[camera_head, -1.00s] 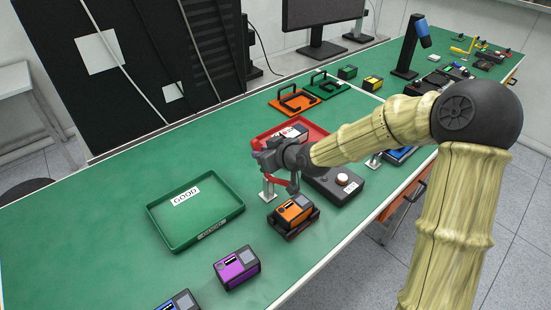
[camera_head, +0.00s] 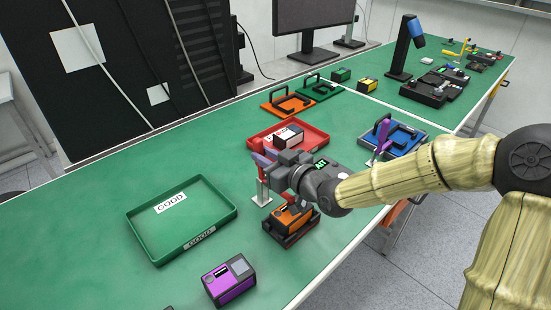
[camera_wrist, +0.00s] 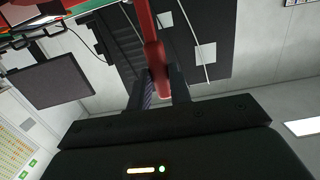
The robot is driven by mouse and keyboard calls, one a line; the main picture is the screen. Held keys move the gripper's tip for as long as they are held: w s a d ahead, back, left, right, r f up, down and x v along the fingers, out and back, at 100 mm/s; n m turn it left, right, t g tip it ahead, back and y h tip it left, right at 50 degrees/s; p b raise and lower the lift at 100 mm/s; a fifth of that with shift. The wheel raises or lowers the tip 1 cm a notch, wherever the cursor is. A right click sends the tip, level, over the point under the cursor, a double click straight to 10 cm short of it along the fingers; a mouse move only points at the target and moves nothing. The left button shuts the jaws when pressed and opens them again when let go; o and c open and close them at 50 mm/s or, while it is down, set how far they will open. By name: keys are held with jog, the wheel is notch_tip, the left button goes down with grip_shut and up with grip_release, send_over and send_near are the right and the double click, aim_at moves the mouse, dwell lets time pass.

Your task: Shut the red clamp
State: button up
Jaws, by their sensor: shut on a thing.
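The red clamp (camera_head: 257,146) stands left of the orange device, its metal post and base (camera_head: 262,191) on the green table. Its red handle points up at my gripper and is partly hidden by it. My gripper (camera_head: 269,157) reaches in from the right at handle height. In the wrist view the red lever (camera_wrist: 152,55) runs down between the two dark fingers of my gripper (camera_wrist: 158,88), which are shut on it. The clamp's lower parts are hidden in the wrist view.
An orange device (camera_head: 289,219) sits in a dark fixture close below my gripper. A red tray (camera_head: 318,139) lies behind, a green GOOD tray (camera_head: 138,226) at left, a purple device (camera_head: 228,280) in front. A blue fixture (camera_head: 408,145) with a purple-handled clamp (camera_head: 382,136) stands at right.

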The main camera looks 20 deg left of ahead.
jog(key=shift+d+f, duration=0.1)
jog(key=shift+f, duration=0.05)
dwell(0.3)
jog(key=o, duration=0.8)
jog(key=shift+c, duration=0.2)
jog(key=b+v, duration=0.2)
jog(key=v, duration=1.5)
jog(key=shift+d+f, duration=0.2)
jog(key=shift+s, duration=0.1)
